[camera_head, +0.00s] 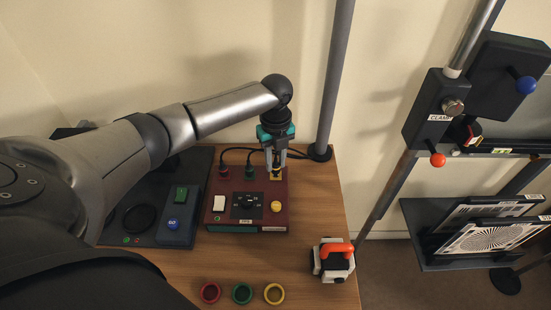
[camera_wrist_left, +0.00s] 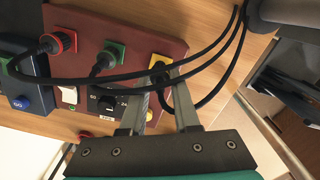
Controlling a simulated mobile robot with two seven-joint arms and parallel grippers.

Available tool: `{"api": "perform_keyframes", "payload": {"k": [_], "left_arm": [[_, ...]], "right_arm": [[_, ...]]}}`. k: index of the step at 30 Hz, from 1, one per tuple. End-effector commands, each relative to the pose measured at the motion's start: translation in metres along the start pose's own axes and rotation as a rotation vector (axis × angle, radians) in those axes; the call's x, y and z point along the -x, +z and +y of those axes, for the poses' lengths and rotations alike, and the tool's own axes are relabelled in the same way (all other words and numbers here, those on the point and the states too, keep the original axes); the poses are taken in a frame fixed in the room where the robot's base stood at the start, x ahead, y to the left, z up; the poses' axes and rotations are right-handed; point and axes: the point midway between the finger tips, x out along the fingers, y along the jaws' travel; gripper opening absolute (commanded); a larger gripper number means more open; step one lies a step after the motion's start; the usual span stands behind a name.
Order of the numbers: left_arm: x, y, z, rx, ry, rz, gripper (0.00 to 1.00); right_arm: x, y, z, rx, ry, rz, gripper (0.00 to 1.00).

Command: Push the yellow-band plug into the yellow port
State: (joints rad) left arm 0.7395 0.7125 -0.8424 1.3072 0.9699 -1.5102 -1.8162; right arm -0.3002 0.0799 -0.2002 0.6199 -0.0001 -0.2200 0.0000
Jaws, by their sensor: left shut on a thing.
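My left gripper (camera_head: 275,174) points down over the back right of the dark red box (camera_head: 224,216). In the left wrist view its fingers (camera_wrist_left: 161,82) are shut on the black plug (camera_wrist_left: 159,69), right at the yellow port (camera_wrist_left: 157,59). The yellow port also shows between the fingertips in the head view (camera_head: 276,178). The fingers hide most of the plug; I cannot make out its yellow band or how deep it sits. A black cable (camera_wrist_left: 213,52) loops from it. My right gripper is not in view.
Black plugs stand in the red port (camera_wrist_left: 58,42) and green port (camera_wrist_left: 113,52), their cables close to my fingers. A yellow knob (camera_head: 276,206) sits in front. An orange-handled block (camera_head: 336,254) and loose coloured rings (camera_head: 242,293) lie on the table. A pole (camera_head: 334,90) stands behind.

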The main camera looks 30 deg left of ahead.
Motion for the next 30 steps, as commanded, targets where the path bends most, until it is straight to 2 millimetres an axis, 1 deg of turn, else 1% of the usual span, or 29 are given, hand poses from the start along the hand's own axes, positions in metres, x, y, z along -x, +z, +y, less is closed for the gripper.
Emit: {"api": "perform_keyframes", "payload": {"k": [14, 30], "left_arm": [[-0.001, 0.0, 0.0, 0.0, 0.0, 0.0, 0.0], [-0.012, 0.0, 0.0, 0.0, 0.0, 0.0, 0.0]], "right_arm": [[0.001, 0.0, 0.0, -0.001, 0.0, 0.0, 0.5], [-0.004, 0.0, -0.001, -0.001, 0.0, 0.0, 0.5]]}}
